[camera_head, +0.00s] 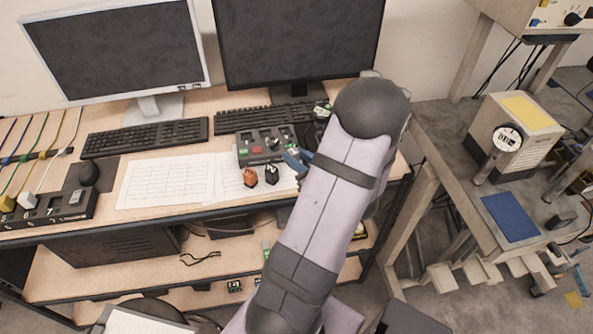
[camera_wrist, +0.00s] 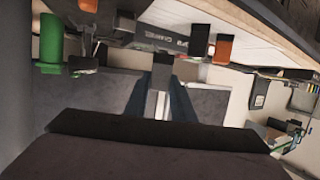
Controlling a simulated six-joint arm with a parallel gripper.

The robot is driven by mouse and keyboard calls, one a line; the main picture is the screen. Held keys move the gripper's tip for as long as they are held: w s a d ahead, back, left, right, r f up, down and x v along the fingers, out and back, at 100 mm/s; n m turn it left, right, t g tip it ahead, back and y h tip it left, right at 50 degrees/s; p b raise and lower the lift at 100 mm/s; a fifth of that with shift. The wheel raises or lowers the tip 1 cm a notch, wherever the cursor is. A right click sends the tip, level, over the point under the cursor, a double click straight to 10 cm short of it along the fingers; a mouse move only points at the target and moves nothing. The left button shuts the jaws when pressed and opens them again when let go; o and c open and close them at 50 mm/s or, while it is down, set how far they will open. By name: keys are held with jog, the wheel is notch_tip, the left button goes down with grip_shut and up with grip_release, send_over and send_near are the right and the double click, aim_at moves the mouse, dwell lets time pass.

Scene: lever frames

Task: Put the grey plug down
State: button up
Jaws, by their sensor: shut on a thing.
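My gripper (camera_wrist: 160,95) shows in the wrist view as two blue fingers shut on a small grey piece with a dark end, which looks like the grey plug (camera_wrist: 161,76). In the head view, only part of my blue gripper (camera_head: 297,160) shows beside my arm, over the right part of the desk. I cannot make out the plug there, and I cannot tell whether it touches anything below.
An orange plug (camera_head: 250,177) and a black plug (camera_head: 271,174) stand on papers (camera_head: 170,180) left of my gripper. A dark grey box (camera_head: 262,146) with a red part lies behind them. Keyboards (camera_head: 145,138) and monitors fill the back. A green piece (camera_wrist: 50,44) shows in the wrist view.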

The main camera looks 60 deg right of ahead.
jog(key=shift+f+p, duration=0.35)
jog(key=shift+f, duration=2.5)
jog(key=shift+f, duration=0.1)
jog(key=shift+f, duration=0.1)
jog(key=o, duration=0.8)
jog(key=shift+r, duration=0.3)
jog(key=shift+s+a, duration=0.1)
jog(key=shift+s, duration=0.25)
jog(key=b+v, duration=0.2)
jog(key=v, duration=0.9)
jog(key=shift+s+r, duration=0.1)
jog(key=shift+s, duration=0.05)
